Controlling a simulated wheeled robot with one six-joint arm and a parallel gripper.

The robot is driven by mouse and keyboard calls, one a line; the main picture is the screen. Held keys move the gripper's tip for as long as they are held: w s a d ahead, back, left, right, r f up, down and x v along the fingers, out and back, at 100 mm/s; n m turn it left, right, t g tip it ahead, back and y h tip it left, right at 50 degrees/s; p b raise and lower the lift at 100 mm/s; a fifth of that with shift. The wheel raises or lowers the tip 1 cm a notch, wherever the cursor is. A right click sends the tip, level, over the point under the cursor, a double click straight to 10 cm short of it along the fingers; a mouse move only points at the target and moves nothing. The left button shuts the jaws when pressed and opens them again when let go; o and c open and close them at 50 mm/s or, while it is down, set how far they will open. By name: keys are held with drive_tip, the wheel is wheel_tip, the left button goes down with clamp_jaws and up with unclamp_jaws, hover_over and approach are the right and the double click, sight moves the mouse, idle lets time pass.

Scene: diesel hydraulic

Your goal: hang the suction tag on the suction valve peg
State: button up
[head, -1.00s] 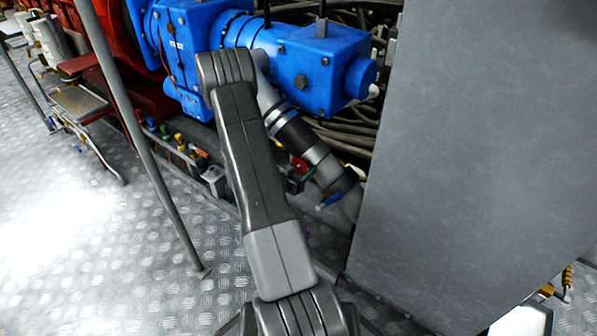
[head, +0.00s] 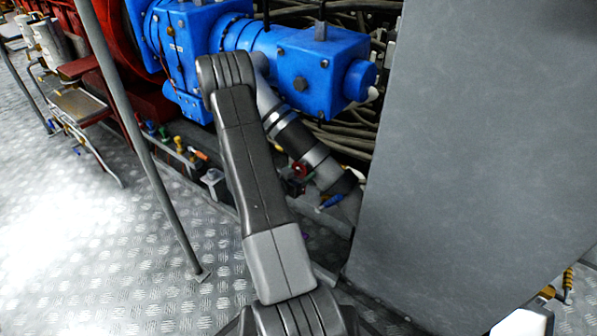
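My arm rises from the bottom of the head view, bends in front of the blue machinery and slopes down to the right. Its wrist end (head: 342,190) is low beside the grey panel. My gripper's fingers cannot be made out there, so whether they are open, shut or holding something does not show. The suction tag and the suction valve peg cannot be identified. A small blue handle (head: 330,202) shows right by the wrist end. A small red part (head: 299,170) shows just left of the forearm. I cannot tell whether either belongs to the suction valve.
A large grey panel (head: 480,150) blocks the right side. Blue machinery (head: 300,70) stands behind the arm, with pipes or cables beneath it. A slanted grey post (head: 150,165) stands at left. A row of small coloured valve handles (head: 180,143) runs low behind it. The tread-plate floor (head: 90,240) is clear at left.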

drive_tip(key=shift+o, duration=0.3)
drive_tip(key=shift+w+d+f, duration=0.15)
drive_tip(key=shift+w+f, duration=0.05)
drive_tip(key=shift+w, duration=0.15)
drive_tip(key=shift+s, duration=0.15)
drive_tip(key=p+v, duration=0.4)
drive_tip(key=v, duration=1)
drive_tip(key=shift+r, duration=0.2)
drive_tip(key=shift+s, duration=0.1)
drive_tip(key=b+x, duration=0.1)
drive_tip(key=x, duration=0.3)
drive_tip(key=b+x, duration=0.1)
drive_tip(key=x, duration=0.3)
drive_tip(key=b+x, duration=0.1)
drive_tip(key=x, duration=0.3)
drive_tip(key=shift+f, duration=0.35)
drive_tip(key=shift+w+d, duration=0.3)
drive_tip(key=shift+w, duration=0.3)
drive_tip(key=shift+r, duration=0.1)
